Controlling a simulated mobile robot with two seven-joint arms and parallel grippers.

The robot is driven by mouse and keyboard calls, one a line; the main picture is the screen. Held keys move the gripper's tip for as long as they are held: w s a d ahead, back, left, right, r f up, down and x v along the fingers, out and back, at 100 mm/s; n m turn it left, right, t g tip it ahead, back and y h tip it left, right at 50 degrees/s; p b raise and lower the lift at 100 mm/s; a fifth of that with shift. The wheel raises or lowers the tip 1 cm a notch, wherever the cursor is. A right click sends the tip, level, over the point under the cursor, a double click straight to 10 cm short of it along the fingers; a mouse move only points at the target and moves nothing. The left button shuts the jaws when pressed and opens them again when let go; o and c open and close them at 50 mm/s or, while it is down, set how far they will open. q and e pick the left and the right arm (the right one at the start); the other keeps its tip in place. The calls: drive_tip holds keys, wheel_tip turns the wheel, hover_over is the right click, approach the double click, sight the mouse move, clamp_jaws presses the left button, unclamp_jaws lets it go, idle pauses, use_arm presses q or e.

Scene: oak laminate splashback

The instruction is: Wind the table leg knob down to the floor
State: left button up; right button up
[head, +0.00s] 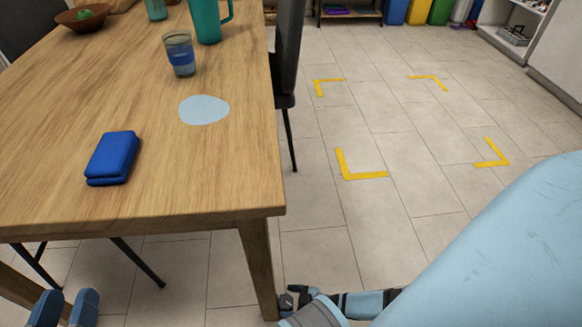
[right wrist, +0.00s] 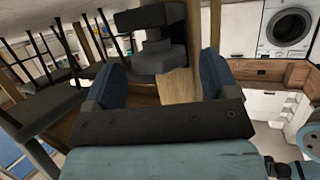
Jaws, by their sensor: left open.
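The wooden table (head: 190,215) fills the left of the head view. In the right wrist view, a dark stepped round part, seemingly the leg knob (right wrist: 158,60), lies ahead between the two blue fingers of my right gripper (right wrist: 165,78). The fingers look wide apart, with a gap at the right finger; contact at the left finger cannot be told. My left gripper (head: 65,305) is open and empty at the lower left.
A dark chair (head: 287,55) stands at the table's right side. Tiled floor with yellow corner marks (head: 360,176) is clear.

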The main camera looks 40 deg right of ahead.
drive_tip(key=shift+s, duration=0.15)
use_arm(q)
drive_tip(key=s+r+n+p, duration=0.1)
drive_tip(key=p, duration=0.1)
drive_tip(key=r+n+p, duration=0.1)
drive_tip(key=p, duration=0.2)
drive_tip(key=shift+s+d+r+y, duration=0.15)
drive_tip(key=shift+s+d+y, duration=0.15)
drive_tip(key=shift+s+d, duration=0.1)
use_arm(e)
drive_tip(key=v, duration=1.3)
drive_tip(key=shift+d+r, duration=0.2)
